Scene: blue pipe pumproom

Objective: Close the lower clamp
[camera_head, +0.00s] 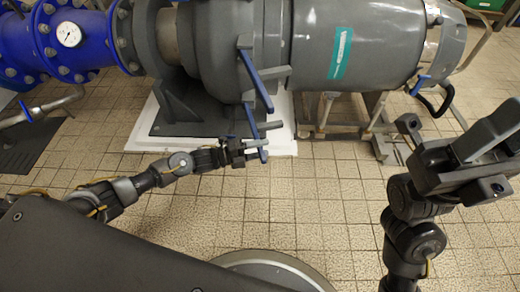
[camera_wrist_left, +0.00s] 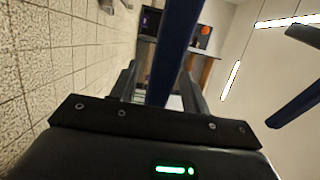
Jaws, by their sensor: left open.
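The lower clamp's blue lever (camera_head: 254,126) hangs down at the front of the grey pump housing, below the upper clamp's longer blue lever (camera_head: 257,80). My left gripper (camera_head: 258,141) is at the lower lever, coming from the left, and its fingers are open. In the left wrist view a blue lever (camera_wrist_left: 178,50) runs between the two fingers of my left gripper (camera_wrist_left: 160,85); I cannot tell whether they touch it. A second blue lever (camera_wrist_left: 297,103) shows at the right there. My right gripper (camera_head: 490,140) is raised at the right, away from the clamps; its finger gap is unclear.
The grey pump (camera_head: 380,45) stands on a white plinth (camera_head: 282,146) and a metal frame. A blue pipe (camera_head: 85,40) with a gauge (camera_head: 68,34) is at the left. The tiled floor (camera_head: 320,190) in front is clear.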

